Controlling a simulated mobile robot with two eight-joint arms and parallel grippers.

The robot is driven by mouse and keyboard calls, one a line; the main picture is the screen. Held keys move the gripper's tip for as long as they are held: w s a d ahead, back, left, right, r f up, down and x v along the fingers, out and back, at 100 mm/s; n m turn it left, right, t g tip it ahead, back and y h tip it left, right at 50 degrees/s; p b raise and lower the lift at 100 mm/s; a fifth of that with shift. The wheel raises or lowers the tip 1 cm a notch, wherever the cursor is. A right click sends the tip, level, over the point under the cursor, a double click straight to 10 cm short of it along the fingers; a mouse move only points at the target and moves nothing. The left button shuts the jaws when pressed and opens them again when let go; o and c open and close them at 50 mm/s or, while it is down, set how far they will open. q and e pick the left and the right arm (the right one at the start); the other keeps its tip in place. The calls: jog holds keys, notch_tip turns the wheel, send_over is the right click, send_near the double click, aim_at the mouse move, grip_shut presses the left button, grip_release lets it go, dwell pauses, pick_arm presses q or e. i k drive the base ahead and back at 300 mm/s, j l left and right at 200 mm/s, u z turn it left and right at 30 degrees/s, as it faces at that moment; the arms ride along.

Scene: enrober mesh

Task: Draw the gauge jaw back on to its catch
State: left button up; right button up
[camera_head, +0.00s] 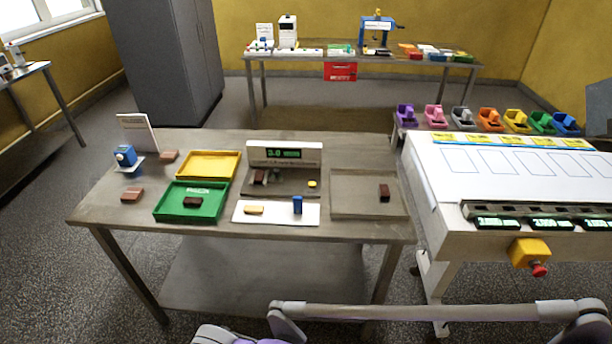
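The gauge (284,153) stands at the back middle of the near table, a pale housing with a lit green display that seems to read 3.0. Its dark grey bed (290,192) lies in front of it. A brown block (260,177) sits on the bed's left part, with a small greenish-grey piece (275,175) close to its right. A yellow button-like spot (312,184) is on the right part of the bed. The jaw and its catch are too small to tell apart surely. Neither of my grippers is in view.
A yellow tray (222,153), a green tray (166,208) and a grey tray (345,210) flank the gauge. A white board (277,220) with a tan bar (254,210) and blue block (297,204) lies in front. A white bench (480,170) stands right.

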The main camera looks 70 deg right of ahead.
aim_at(274, 178)
jog(key=z, duration=2.3)
